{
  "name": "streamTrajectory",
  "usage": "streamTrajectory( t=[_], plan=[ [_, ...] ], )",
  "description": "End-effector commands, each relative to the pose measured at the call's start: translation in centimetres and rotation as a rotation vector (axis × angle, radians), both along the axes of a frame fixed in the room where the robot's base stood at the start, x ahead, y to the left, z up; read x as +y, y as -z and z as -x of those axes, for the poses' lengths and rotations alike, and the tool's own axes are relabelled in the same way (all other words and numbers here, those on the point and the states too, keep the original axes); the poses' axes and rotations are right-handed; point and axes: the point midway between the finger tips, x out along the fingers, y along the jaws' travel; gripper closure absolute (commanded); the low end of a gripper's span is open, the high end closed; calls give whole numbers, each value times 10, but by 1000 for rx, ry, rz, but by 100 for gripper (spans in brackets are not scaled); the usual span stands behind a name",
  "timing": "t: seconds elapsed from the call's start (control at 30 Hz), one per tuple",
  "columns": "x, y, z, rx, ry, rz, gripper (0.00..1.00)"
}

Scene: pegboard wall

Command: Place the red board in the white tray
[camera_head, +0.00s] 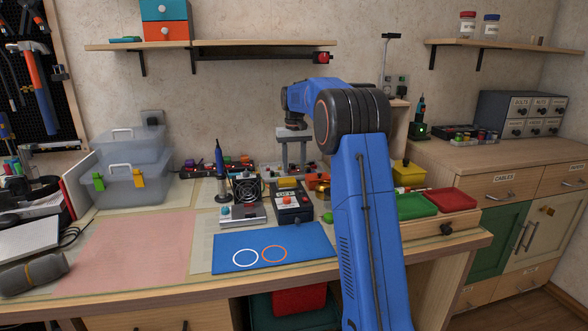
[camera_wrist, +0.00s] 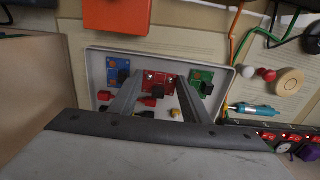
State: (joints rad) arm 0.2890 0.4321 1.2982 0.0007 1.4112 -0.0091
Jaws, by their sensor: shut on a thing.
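In the wrist view, my gripper (camera_wrist: 160,84) is shut on the red board (camera_wrist: 157,78), which shows between its two fingers. The board is over or inside the white tray (camera_wrist: 91,75); its height above the tray floor cannot be told. A blue board (camera_wrist: 113,73) lies in the tray on the left, and a green board (camera_wrist: 203,76) on the right. Red and black small parts lie nearer, partly hidden by the fingers. In the head view, my gripper (camera_head: 294,148) points down at the back of the bench, and the board cannot be made out.
A blue mat (camera_head: 230,250) and a pink mat (camera_head: 125,250) lie at the bench front. Devices, including a small fan (camera_head: 247,190), stand before my gripper. Green (camera_head: 412,206) and red (camera_head: 450,199) trays sit to the right. Wires and a teal tool (camera_wrist: 253,110) lie beside the white tray.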

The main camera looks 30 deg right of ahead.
Motion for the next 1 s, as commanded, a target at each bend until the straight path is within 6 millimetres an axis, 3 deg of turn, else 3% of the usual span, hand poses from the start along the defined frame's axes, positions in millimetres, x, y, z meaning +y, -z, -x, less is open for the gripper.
streamTrajectory(
  t=[0.1,0.5,0.53,0.6,1.0],
  plan=[
    [0,13,0,1,0,0,78],
    [0,17,0,0,0,0,78],
    [0,16,0,0,0,0,50],
    [0,16,0,0,0,0,38],
    [0,8,0,-1,0,0,38]
  ],
)
